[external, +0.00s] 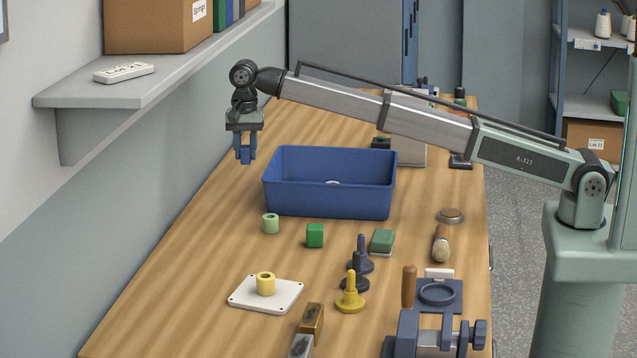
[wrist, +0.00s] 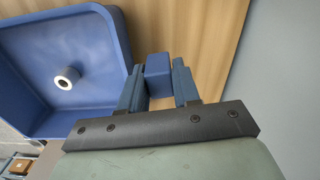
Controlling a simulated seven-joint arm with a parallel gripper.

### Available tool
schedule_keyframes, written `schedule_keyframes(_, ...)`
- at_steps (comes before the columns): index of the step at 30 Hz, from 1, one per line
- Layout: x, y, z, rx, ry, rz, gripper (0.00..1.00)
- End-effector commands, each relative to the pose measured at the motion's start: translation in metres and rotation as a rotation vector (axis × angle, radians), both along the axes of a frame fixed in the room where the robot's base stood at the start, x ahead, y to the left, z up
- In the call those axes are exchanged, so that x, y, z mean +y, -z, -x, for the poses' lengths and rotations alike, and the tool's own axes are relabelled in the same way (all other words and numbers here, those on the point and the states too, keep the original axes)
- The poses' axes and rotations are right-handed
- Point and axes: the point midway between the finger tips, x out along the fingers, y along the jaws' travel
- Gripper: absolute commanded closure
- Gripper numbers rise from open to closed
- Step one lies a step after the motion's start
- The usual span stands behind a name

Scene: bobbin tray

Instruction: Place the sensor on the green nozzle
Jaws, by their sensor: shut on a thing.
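My gripper (external: 245,156) is at the far left, raised beside the blue bin. It is shut on a blue block (wrist: 158,72), which shows between its fingers in the wrist view. Nothing in view is plainly a sensor or a nozzle. A short green cylinder with a hole in its top (external: 271,223) stands on the table in front of the bin's left end. A green cube (external: 315,235) sits to its right. A green block with a pale base (external: 382,241) lies further right. My gripper is apart from all of these.
The blue bin (external: 330,201) holds a white bobbin (wrist: 67,78). Upright pegs, one yellow (external: 350,295), stand mid-table. A yellow bobbin (external: 265,284) sits on a white plate (external: 287,303). A grey shelf (external: 160,90) juts from the left wall. The table's left side is clear.

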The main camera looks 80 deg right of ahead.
Motion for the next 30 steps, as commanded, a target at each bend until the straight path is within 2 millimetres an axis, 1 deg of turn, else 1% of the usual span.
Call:
schedule_keyframes(1, 0.025, -0.004, 0.006, 0.000, -0.028, 0.000, 0.98)
schedule_keyframes(3, 0.054, -0.010, 0.016, -0.001, -0.060, 0.000, 0.98)
schedule_keyframes(5, 0.078, -0.014, 0.025, -0.001, -0.089, 0.000, 0.98)
schedule_keyframes(6, 0.094, -0.017, 0.033, -0.001, -0.107, 0.000, 0.98)
schedule_keyframes(8, 0.117, -0.022, 0.045, -0.001, -0.135, 0.000, 0.98)
schedule_keyframes(9, 0.132, -0.025, 0.055, -0.001, -0.153, 0.000, 0.98)
schedule_keyframes(12, 0.166, -0.031, 0.079, -0.001, -0.198, 0.000, 0.98)
schedule_keyframes(15, 0.192, -0.037, 0.105, -0.001, -0.233, 0.000, 0.98)
schedule_keyframes(18, 0.212, -0.041, 0.132, 0.000, -0.252, 0.000, 0.98)
schedule_keyframes(20, 0.221, -0.042, 0.148, 0.000, -0.251, 0.000, 0.98)
schedule_keyframes(21, 0.225, -0.043, 0.160, -0.001, -0.247, 0.000, 0.98)
schedule_keyframes(23, 0.224, -0.044, 0.178, -0.001, -0.222, 0.000, 0.98)
schedule_keyframes(24, 0.220, -0.043, 0.188, 0.000, -0.194, 0.000, 0.98)
schedule_keyframes(27, 0.211, -0.038, 0.208, 0.001, -0.112, 0.000, 0.98)
schedule_keyframes(30, 0.208, -0.036, 0.215, 0.001, -0.023, 0.000, 0.98)
